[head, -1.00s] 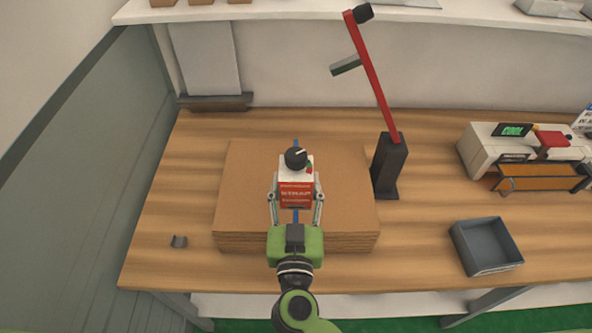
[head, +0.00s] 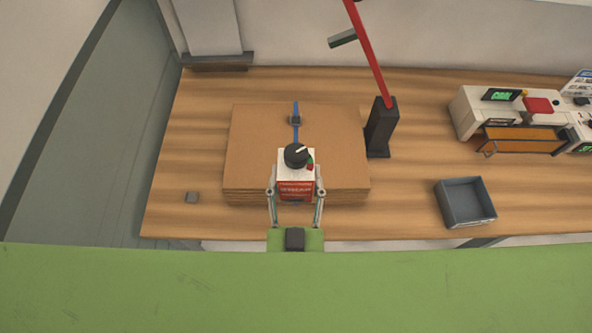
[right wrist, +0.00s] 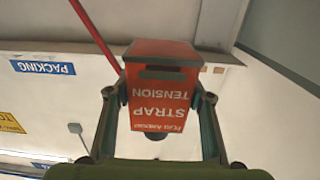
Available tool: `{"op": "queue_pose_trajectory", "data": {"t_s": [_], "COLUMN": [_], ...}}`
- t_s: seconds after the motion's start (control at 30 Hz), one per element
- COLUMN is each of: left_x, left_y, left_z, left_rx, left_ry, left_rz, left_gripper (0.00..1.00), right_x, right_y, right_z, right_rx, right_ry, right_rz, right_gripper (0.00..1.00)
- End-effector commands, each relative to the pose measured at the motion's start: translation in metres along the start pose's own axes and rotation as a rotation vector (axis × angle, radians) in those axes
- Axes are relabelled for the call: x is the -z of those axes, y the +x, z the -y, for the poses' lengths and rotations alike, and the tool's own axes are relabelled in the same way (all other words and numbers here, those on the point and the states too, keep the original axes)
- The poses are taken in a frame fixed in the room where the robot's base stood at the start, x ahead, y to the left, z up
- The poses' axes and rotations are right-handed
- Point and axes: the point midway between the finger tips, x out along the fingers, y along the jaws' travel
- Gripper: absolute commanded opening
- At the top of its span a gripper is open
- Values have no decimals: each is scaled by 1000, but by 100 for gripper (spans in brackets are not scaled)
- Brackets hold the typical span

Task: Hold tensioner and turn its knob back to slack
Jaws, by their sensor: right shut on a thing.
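The strap tensioner (head: 296,189), a white and red box with a black knob (head: 297,155) on top, is held in my right gripper (head: 296,193). A finger presses each side. The knob's white pointer line aims to the upper right, beside a red and green mark. In the right wrist view the tensioner's red face (right wrist: 160,100) reads "STRAP TENSION" upside down. A blue strap (head: 296,133) with a dark buckle (head: 295,120) runs over the stack of cardboard sheets (head: 258,150). The tensioner appears in front of the strap's near part. My left gripper is not in view.
The stack lies on a wooden table (head: 410,185). A black post (head: 381,128) with a red lever (head: 369,50) stands right of it. My green arm covers the front.

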Motion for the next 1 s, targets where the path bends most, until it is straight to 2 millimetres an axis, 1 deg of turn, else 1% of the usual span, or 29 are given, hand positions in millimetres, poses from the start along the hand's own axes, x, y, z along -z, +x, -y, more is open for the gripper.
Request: {"op": "queue_pose_trajectory", "data": {"t_s": [0.27,1.0], "left_x": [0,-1], "left_y": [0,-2], "left_z": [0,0], "left_rx": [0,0], "left_ry": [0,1], "left_rz": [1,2], "left_gripper": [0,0], "right_x": [3,3], "right_y": [4,44], "right_z": [0,1], "right_rx": [-2,-2], "right_ry": [1,2], "right_rz": [-6,-5], "right_gripper": [2,2]}}
